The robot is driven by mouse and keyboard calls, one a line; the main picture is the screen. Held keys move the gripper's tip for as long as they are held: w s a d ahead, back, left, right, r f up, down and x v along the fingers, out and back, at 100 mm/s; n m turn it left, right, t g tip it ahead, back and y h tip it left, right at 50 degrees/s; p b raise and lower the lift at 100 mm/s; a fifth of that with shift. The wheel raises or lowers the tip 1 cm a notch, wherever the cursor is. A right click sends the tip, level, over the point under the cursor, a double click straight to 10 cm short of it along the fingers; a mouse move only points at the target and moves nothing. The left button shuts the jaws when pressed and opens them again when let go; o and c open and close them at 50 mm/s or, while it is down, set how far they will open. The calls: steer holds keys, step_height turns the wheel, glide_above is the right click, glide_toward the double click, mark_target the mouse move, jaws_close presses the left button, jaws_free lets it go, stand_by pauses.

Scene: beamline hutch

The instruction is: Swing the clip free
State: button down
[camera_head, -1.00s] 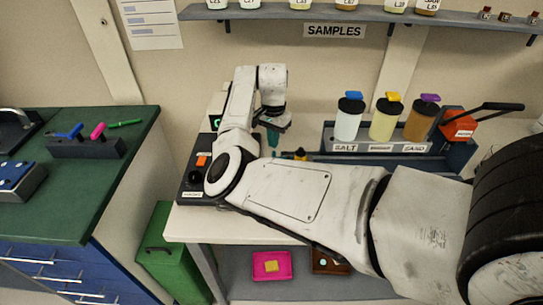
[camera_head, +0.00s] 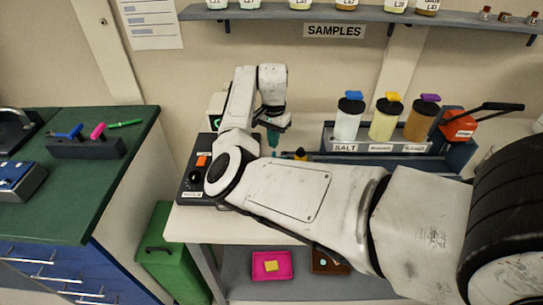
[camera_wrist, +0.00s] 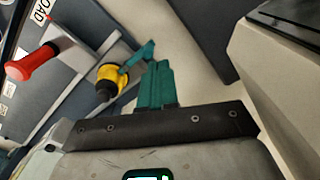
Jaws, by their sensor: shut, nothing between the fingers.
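My gripper (camera_wrist: 154,84) has two teal fingers lying side by side, closed, with nothing between them. In the head view my gripper (camera_head: 273,138) points down over the white bench. Just beyond the fingertips in the wrist view is a yellow and black fitting (camera_wrist: 112,76). It also shows in the head view (camera_head: 300,154), small and partly hidden by my arm. A slanted teal strip (camera_wrist: 138,55) lies between the fitting and the fingertips. I cannot tell whether this strip is the clip or part of a finger, nor whether it is touched.
A red-handled lever (camera_wrist: 33,65) is at the left of the wrist view, near a sign partly reading "OAD". A rack (camera_head: 330,145) with several lidded jars stands at the back of the bench. A control box (camera_head: 192,190) sits at the bench's left end.

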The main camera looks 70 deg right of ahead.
steer(key=shift+f, duration=0.45)
steer(key=shift+r, duration=0.1)
steer(key=shift+a+p, duration=0.15)
steer(key=shift+p, duration=0.25)
steer(key=shift+s+a+p, duration=0.15)
steer(key=shift+a+p, duration=0.4)
steer(key=shift+a, duration=0.1)
stand_by(0.3)
steer(key=shift+s+a+p, duration=0.3)
steer(key=shift+a+p, duration=0.25)
steer(key=shift+p, duration=0.2)
